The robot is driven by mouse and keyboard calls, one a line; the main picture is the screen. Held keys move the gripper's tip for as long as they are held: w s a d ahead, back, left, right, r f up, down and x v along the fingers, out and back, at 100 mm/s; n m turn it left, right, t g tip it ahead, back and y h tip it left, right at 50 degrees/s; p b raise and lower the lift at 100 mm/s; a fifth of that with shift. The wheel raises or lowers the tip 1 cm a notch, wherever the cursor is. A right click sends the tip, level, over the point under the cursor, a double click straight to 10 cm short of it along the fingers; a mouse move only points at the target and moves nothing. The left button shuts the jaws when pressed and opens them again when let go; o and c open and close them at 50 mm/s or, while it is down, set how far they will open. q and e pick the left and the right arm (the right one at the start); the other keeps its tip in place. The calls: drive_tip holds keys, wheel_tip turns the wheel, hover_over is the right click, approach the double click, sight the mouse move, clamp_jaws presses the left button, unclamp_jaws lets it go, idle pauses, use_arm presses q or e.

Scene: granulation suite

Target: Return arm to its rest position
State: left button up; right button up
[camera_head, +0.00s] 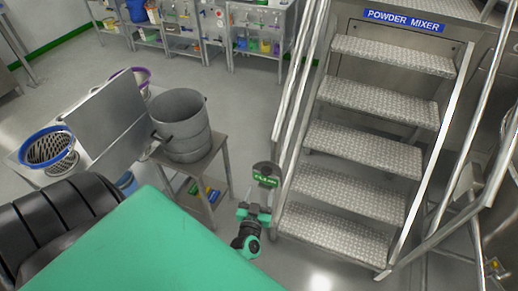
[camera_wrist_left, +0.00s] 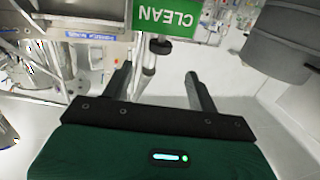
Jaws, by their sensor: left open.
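My left arm (camera_head: 185,245) enters the head view from the lower left as a large teal link in the foreground. Its wrist and left gripper (camera_head: 256,213) are beyond the link, beside the foot of the stairs. In the left wrist view the two dark fingers of the gripper (camera_wrist_left: 158,78) stand apart with nothing held between them. A green CLEAN sign (camera_head: 266,176) shows just beyond the gripper. The sign (camera_wrist_left: 165,17) appears upside down past the fingertips in the wrist view, apart from them. My right gripper is not in view.
A metal staircase (camera_head: 365,150) with handrails stands close on the right, under a POWDER MIXER sign (camera_head: 404,20). A grey drum (camera_head: 183,127) sits on a steel stand at left. A blue-rimmed basket (camera_head: 47,150) is farther left. Open floor (camera_head: 235,115) lies behind the drum.

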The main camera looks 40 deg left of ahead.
use_arm(q)
drive_tip(key=shift+s+d, duration=0.25)
drive_tip(key=shift+s, duration=0.35)
drive_tip(key=s+d+f+m+g+h, duration=0.2)
drive_tip(key=s+d+f, duration=0.15)
drive_tip(key=f, duration=0.45)
drive_tip(key=s+d+f+m+g+h, duration=0.1)
drive_tip(key=s+d+f+g+h, duration=0.2)
drive_tip(key=f, duration=0.6)
drive_tip(key=s+d+f+m+g+h, duration=0.1)
drive_tip(key=s+d+f+m+h, duration=0.1)
drive_tip(key=s+f, duration=0.45)
drive_tip(key=s+a+f+g, duration=0.1)
drive_tip(key=s+f+g, duration=0.2)
drive_tip(key=s+f, duration=0.3)
drive_tip(key=s+a+f+m+g, duration=0.1)
drive_tip(key=s+f+g, duration=0.2)
drive_tip(key=s, duration=0.8)
drive_tip(key=s+a+f+m+g, duration=0.1)
drive_tip(key=s+f+g, duration=0.2)
drive_tip(key=s+f, duration=0.5)
drive_tip(key=shift+s+f+g, duration=0.3)
drive_tip(key=shift+s, duration=0.4)
drive_tip(key=shift+a, duration=0.1)
